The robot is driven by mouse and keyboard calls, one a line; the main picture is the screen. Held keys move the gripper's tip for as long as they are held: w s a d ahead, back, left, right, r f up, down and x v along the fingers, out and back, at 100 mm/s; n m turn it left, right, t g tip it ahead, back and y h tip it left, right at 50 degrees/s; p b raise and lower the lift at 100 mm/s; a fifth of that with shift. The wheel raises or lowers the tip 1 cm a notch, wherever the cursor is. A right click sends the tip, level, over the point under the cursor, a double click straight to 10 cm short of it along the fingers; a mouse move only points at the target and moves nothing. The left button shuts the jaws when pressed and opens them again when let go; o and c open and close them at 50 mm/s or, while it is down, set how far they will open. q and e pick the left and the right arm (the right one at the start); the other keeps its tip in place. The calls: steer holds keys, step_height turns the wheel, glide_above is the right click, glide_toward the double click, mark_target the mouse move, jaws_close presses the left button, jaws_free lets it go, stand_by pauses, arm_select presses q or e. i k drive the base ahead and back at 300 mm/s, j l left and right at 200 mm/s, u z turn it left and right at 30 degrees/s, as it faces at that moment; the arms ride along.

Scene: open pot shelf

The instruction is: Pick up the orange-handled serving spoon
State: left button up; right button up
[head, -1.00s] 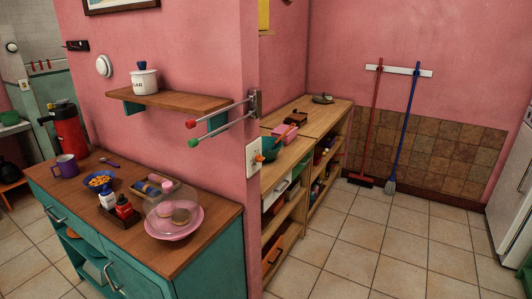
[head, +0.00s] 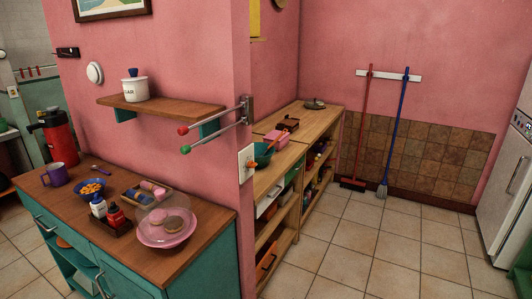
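The wall edge partly hides the bowl. Neither of my grippers shows in the head view, and the shelf is well ahead of me.
A teal cabinet with a wooden top (head: 150,255) holds a pink plate under a clear dome (head: 166,230). Metal rods (head: 215,130) stick out from the wall corner. Tiled floor (head: 350,250) is free before the shelf. A fridge (head: 505,195) stands right.

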mark_target(268, 148)
steer(key=i+l+u, duration=0.1)
steer(key=u, duration=0.3)
steer(key=i+l+u, duration=0.2)
steer(key=u, duration=0.2)
steer(key=i+l+u, duration=0.1)
steer(key=l, duration=0.25)
steer(key=i+l+u, duration=0.1)
steer(key=i+l, duration=0.2)
steer(key=i+l+u, duration=0.1)
steer(key=l, duration=0.3)
steer(key=i+l+u, duration=0.15)
steer(key=l, duration=0.25)
steer(key=i+l+u, duration=0.1)
steer(key=l, duration=0.3)
steer(key=i+l, duration=0.15)
steer(key=l, duration=0.15)
steer(key=i+l, duration=0.15)
steer(key=l, duration=0.2)
steer(key=i+l, duration=0.1)
steer(key=l, duration=0.2)
steer(key=i+l, duration=0.15)
steer(key=l, duration=0.2)
steer(key=i+l, duration=0.15)
steer(key=l, duration=0.15)
